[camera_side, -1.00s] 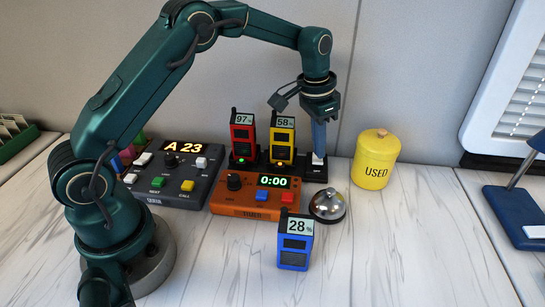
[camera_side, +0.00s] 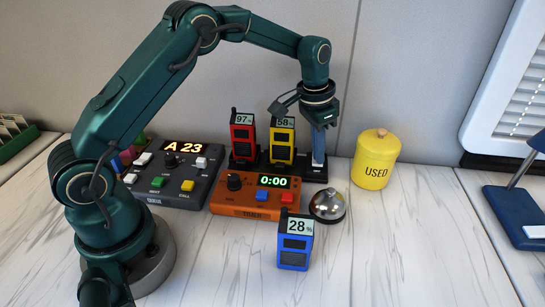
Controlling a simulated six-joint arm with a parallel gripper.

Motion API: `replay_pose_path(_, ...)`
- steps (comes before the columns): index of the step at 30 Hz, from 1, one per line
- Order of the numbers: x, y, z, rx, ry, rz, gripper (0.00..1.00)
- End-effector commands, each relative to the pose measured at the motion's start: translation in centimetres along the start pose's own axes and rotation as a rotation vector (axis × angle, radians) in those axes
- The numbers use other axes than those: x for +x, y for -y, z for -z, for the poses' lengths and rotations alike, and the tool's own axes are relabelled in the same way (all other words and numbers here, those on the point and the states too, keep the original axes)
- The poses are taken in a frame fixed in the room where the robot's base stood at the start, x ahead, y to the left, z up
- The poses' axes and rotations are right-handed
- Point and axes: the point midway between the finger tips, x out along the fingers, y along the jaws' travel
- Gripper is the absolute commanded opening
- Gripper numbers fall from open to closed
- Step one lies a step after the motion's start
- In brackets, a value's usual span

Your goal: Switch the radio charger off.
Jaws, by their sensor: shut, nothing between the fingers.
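The black radio charger (camera_side: 262,167) stands against the back wall. A red radio (camera_side: 242,138) reading 97% and a yellow radio (camera_side: 281,142) reading 58% stand upright in it. No green lights show on the charger's front. My gripper (camera_side: 319,162) is shut and empty, pointing down. Its fingertips are at the charger's right end, seemingly touching the switch there. The fingers hide most of that switch, so its position cannot be made out.
A blue radio (camera_side: 295,242) reading 28% stands on the table in front. An orange timer (camera_side: 257,207), a silver bell (camera_side: 327,205) and a dark A 23 console (camera_side: 176,173) are close by. A yellow USED canister (camera_side: 376,160) stands right. The front right table is clear.

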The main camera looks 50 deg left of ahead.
Motion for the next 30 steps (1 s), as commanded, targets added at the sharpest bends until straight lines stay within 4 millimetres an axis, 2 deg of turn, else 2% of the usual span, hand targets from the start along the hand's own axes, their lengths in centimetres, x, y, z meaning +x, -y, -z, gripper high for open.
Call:
replay_pose_path(5,-0.4,0.0,0.1,0.000,-0.002,0.001,0.00)
replay_pose_path(30,-6.6,0.0,1.0,0.000,-0.002,0.001,0.00)
